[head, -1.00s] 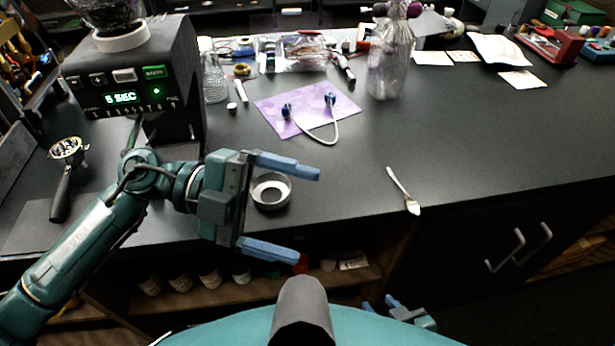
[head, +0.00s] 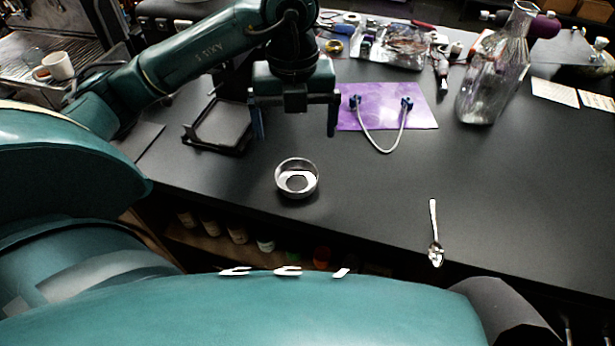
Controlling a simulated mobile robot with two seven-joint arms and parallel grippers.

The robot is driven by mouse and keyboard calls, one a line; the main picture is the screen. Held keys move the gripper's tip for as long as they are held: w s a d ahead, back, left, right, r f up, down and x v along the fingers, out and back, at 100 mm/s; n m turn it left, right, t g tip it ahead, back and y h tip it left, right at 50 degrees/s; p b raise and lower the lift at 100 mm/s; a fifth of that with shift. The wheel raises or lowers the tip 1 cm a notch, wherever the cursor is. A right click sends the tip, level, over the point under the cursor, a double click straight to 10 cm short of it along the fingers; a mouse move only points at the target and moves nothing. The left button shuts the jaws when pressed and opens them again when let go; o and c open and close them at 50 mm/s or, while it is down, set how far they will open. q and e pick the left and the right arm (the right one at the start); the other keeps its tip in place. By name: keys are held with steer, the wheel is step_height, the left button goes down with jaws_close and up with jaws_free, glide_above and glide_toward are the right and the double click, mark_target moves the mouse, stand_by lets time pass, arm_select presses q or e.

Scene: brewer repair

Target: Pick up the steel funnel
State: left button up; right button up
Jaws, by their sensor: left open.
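The steel funnel (head: 297,178) is a short, round metal ring with a dark opening. It stands on the dark counter near its front edge, with nothing touching it. My left gripper (head: 296,127) is open and empty, its two blue fingers pointing down. In the head view it shows just above the funnel in the picture, on the far side and apart from it. Its height over the counter is hard to tell. My right gripper is not in view.
A purple mat (head: 425,108) with a white cable (head: 375,148) lies right of the gripper. A glass bottle (head: 490,75) stands farther right, and a spoon (head: 434,235) lies near the front edge. A dark tray (head: 219,124) is at left. Counter around the funnel is clear.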

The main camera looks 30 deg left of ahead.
arm_select(q)
glide_above(297, 171)
steer(key=s, duration=0.2)
steer(key=f, duration=0.4)
steer(key=d+f, duration=0.1)
steer(key=f, duration=0.1)
steer(key=shift+w, duration=0.2)
steer(key=shift+s+f+p, duration=0.1)
steer(key=shift+f+p, duration=0.8)
steer(key=shift+f, duration=1.95)
steer(key=shift+c, duration=0.4)
steer(key=c, duration=1)
steer(key=shift+o, duration=0.2)
steer(key=shift+r, duration=0.1)
